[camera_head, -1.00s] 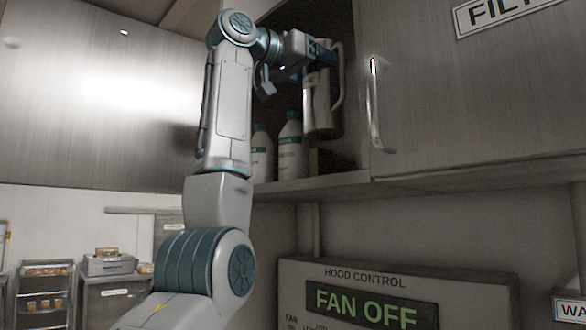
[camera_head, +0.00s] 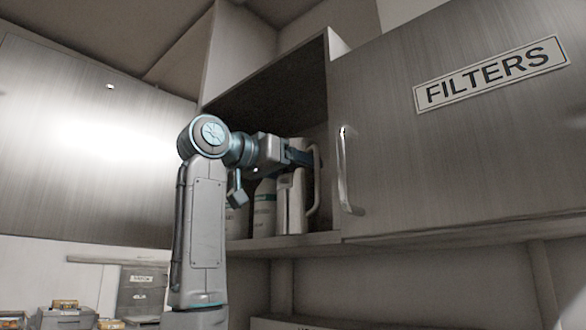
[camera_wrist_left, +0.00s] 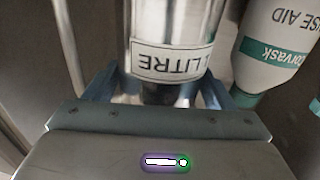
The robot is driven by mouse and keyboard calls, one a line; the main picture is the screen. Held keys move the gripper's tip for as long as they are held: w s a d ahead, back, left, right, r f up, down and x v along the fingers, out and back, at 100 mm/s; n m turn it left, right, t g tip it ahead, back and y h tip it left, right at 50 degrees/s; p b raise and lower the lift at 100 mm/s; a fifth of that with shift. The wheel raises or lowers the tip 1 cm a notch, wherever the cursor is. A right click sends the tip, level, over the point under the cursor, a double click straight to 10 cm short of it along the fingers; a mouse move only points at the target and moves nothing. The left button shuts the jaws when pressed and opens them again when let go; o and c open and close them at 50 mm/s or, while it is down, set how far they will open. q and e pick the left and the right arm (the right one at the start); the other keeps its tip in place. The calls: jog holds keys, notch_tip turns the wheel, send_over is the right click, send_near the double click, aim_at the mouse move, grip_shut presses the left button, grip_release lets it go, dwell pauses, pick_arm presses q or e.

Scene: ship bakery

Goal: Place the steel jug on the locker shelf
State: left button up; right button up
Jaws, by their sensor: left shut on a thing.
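The steel jug (camera_head: 291,203) is inside the open locker, upright, with its handle toward the right. Its base is at the level of the locker shelf (camera_head: 285,245); I cannot tell whether it touches. My left gripper (camera_head: 305,157) reaches into the locker and is shut on the jug. In the left wrist view the jug (camera_wrist_left: 175,25) shows a "LITRE" label between the fingers of the left gripper (camera_wrist_left: 170,95). My right gripper is not in view.
White bottles (camera_head: 264,208) with green labels stand on the shelf just left of the jug; one bottle (camera_wrist_left: 275,45) is close beside a finger in the left wrist view. A "FILTERS" door (camera_head: 440,150) with a handle (camera_head: 346,170) is on the right.

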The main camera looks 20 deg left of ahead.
pick_arm(q)
jog(key=shift+s+f, duration=0.1)
jog(key=shift+f, duration=0.05)
jog(key=o, duration=1.3)
jog(key=shift+o, duration=1.1)
jog(key=shift+r, duration=0.25)
jog(key=b+v, duration=0.4)
jog(key=v, duration=0.8)
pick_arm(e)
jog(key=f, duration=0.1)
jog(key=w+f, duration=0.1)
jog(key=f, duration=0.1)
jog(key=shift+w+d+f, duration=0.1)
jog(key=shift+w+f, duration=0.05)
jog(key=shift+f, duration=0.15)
